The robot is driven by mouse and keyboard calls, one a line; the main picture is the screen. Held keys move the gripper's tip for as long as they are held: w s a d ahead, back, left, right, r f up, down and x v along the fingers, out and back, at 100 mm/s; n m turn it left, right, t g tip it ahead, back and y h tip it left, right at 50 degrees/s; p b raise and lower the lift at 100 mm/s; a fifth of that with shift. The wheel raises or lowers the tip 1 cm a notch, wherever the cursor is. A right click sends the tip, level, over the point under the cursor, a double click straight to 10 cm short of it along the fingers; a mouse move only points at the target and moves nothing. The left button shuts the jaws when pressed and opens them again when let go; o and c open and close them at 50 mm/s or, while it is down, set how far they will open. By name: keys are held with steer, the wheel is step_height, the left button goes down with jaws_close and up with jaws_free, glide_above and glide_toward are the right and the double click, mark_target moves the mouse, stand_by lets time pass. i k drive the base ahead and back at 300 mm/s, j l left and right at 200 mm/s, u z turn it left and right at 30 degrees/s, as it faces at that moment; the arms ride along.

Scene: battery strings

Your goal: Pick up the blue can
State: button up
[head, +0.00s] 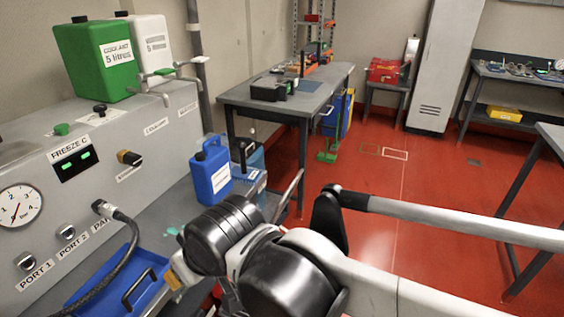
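The blue can (211,172) is a blue jerrycan with a cap, a handle and a white label on its front. It stands upright on the grey bench left of the picture's middle. My arm crosses the lower right and its dark joints end just in front of and below the can, with no contact visible. I cannot make out my gripper's fingers; they seem hidden behind or below the arm links.
Beside the can on the right stands a small blue-and-grey item (247,177). A grey panel (110,160) with a gauge rises at the left, carrying a green canister (97,60) and a white one (150,42). A blue tray (128,280) lies in front. Red floor is open beyond.

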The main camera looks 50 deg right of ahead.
mark_target(210, 168)
steer(key=z, duration=0.75)
